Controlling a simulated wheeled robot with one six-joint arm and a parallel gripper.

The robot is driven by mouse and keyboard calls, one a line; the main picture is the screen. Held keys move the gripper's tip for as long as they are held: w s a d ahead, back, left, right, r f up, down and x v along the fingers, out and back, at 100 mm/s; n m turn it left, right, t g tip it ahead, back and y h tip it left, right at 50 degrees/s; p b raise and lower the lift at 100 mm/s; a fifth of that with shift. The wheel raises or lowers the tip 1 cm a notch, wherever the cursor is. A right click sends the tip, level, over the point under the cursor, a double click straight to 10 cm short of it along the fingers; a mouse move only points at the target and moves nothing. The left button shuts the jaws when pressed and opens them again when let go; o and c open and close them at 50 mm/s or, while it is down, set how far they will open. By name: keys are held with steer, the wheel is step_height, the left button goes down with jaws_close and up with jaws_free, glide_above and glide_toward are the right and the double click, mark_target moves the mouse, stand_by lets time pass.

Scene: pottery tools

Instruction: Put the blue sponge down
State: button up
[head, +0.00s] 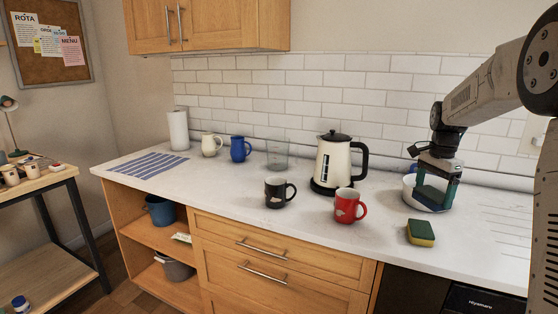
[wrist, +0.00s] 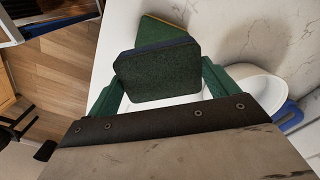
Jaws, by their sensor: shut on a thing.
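My gripper (head: 437,188) is at the right of the counter and is shut on the blue sponge. In the wrist view, the blue sponge (wrist: 160,72) is held between the two green fingers (wrist: 160,90). It shows a dark green face and a thin dark blue edge. In the head view the gripper and sponge overlap the white bowl (head: 410,193). I cannot tell the exact height of the sponge above the counter or bowl. The bowl also shows behind the right finger in the wrist view (wrist: 262,85).
A yellow and green sponge (head: 421,233) lies on the counter (head: 330,243) near its front edge. A red mug (head: 346,207), a black mug (head: 276,194) and a kettle (head: 334,163) stand to the left. A blue thing (wrist: 290,117) is by the bowl. Counter right of the sponge is clear.

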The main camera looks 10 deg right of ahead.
steer(key=w+a+n, duration=0.3)
steer(key=a+n, duration=0.3)
steer(key=a, duration=0.7)
steer(key=w+a+n, duration=0.4)
steer(key=a+n, duration=0.1)
steer(key=a, duration=0.7)
steer(key=s+f, duration=0.1)
steer(key=f, duration=0.2)
steer(key=s+f+n, duration=0.1)
steer(key=f, duration=0.3)
steer(key=s+f+n, duration=0.1)
steer(key=f, duration=0.2)
steer(key=shift+d+f, duration=0.25)
steer(key=shift+d, duration=0.15)
